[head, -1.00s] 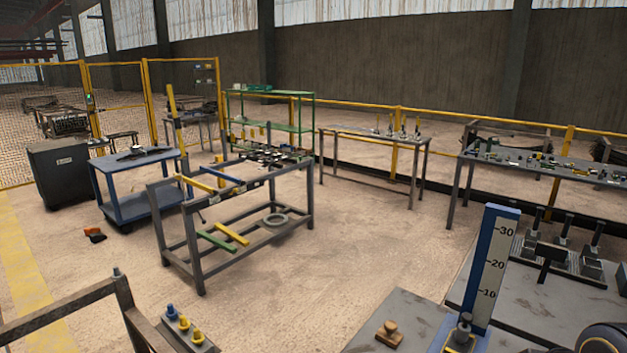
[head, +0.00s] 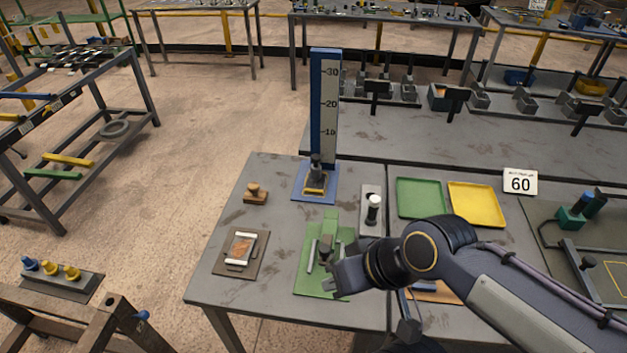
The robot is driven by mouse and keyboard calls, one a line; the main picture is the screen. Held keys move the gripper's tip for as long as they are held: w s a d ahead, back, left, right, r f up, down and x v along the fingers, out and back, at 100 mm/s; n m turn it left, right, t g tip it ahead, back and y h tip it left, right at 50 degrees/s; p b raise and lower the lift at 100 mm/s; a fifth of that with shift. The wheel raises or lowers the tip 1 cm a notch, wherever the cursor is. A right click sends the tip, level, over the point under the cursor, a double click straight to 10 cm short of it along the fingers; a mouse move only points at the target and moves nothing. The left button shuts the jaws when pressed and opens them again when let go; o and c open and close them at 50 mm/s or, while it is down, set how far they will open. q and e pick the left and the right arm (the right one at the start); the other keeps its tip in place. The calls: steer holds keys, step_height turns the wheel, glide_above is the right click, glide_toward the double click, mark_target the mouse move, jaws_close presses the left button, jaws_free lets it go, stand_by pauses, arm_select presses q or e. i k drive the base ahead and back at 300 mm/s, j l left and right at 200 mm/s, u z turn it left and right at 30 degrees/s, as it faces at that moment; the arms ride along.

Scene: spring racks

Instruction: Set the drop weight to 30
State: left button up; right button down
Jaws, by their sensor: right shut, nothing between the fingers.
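A dark weight with a knob (head: 316,170) sits low on the stand, below the 10 mark, just above a yellow-edged part (head: 315,188). My right gripper (head: 332,275) is shut and empty over the green mat (head: 312,283), in front of the stand and well apart from the weight. My left gripper is not in view.
A wooden stamp-like block (head: 256,193) lies left of the stand. Green (head: 420,180) and yellow (head: 494,186) trays and a "60" sign (head: 520,182) are further right.

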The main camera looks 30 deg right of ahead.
mark_target(315, 167)
steer(key=i+z, duration=0.25)
steer(key=z, duration=0.25)
steer(key=i+j+z, duration=0.15)
steer(key=z, duration=0.3)
steer(key=i+j, duration=0.05)
steer(key=i, duration=0.05)
